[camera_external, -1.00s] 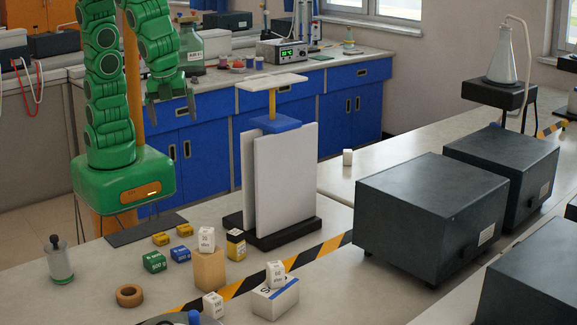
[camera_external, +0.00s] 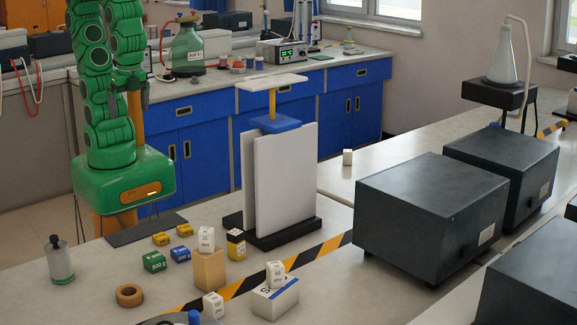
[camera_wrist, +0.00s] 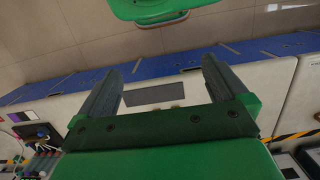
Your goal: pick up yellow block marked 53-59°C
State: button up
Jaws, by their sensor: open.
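Two small yellow blocks lie on the near bench, one to the left (camera_external: 160,239) and one to the right (camera_external: 184,230). The markings are too small to read, so I cannot tell which is 53-59°C. My gripper (camera_external: 127,102) is raised close to my green arm, well above and behind the blocks. In the wrist view my gripper (camera_wrist: 160,70) has its two fingers wide apart with nothing between them.
A green block (camera_external: 154,261) and a blue block (camera_external: 180,254) stand close to the yellow ones. A tape roll (camera_external: 129,295), a bottle (camera_external: 60,262) and upright white panels (camera_external: 284,185) stand nearby.

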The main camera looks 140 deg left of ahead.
jog(key=shift+s+d+f, duration=0.1)
jog(key=shift+s, duration=0.25)
jog(key=c, duration=0.6)
jog(key=shift+c, duration=0.2)
jog(key=shift+w, duration=0.1)
jog(key=n+t, duration=0.2)
send_over(236, 232)
jog(key=f, duration=1.6)
jog(key=shift+s+f, duration=0.15)
jog(key=shift+s, duration=0.25)
jog(key=shift+w+f+n, duration=0.3)
jog(key=shift+w, duration=0.05)
jog(key=shift+f, duration=3.85)
